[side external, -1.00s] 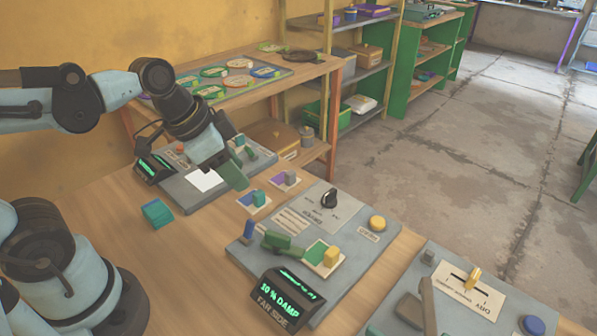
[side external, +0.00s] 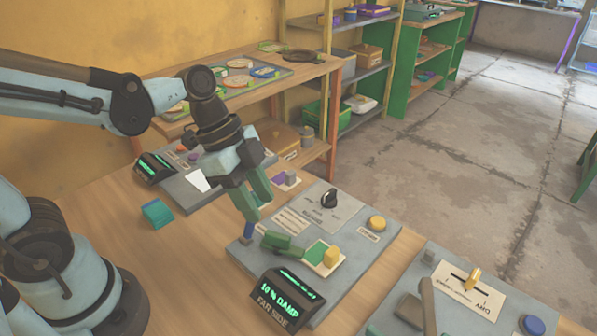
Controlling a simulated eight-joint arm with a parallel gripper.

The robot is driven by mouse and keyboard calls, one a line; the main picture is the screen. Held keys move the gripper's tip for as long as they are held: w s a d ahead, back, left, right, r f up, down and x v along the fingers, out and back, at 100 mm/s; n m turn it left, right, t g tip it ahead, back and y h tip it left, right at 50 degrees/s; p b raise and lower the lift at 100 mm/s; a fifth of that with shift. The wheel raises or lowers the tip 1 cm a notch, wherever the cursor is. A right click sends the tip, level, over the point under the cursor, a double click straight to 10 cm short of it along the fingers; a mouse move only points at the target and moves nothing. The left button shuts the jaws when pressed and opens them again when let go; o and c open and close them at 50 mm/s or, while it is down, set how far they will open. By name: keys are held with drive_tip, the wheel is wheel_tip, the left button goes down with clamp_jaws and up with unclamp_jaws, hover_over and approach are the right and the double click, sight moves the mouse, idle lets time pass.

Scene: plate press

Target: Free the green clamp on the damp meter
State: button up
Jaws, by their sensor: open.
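The damp meter is a grey panel (side external: 345,228) with a tilted black display (side external: 283,297) at its front that shows a damp reading in green and the words FAR SIDE. The green clamp (side external: 283,245) lies across the panel just behind the display, beside a green and white pad (side external: 314,254). A blue post (side external: 247,231) stands at the clamp's left; its top is partly hidden by my finger. My gripper (side external: 255,207) is open and points down, above and to the left of the clamp. It holds nothing that I can see.
A yellow block (side external: 331,256) stands at the pad's right end. The panel also carries a black knob (side external: 329,199) and a yellow button (side external: 377,223). A second panel with a slider (side external: 473,279) is at right. A teal block (side external: 157,213) lies on the wooden table at left.

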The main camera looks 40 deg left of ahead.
sight(275, 233)
drive_tip(key=shift+x, duration=3.75)
drive_tip(key=shift+c, duration=0.3)
clamp_jaws()
